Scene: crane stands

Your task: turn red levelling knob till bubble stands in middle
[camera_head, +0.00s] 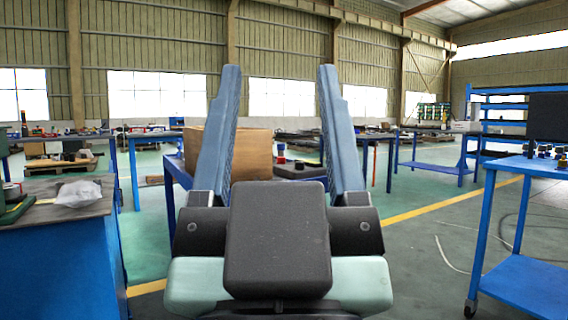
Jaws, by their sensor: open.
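My gripper (280,75) fills the middle of the head view. Its two long blue fingers point up and stand wide apart, with nothing held between them. I cannot make out a red levelling knob or a bubble level anywhere in this view. My gripper and its dark body hide much of what lies straight ahead.
A cardboard box (252,152) and a dark flat object (300,170) sit on a blue table behind my fingers. A blue bench (62,262) with a plastic bag (80,193) stands at left. A blue wheeled cart (488,235) stands at right.

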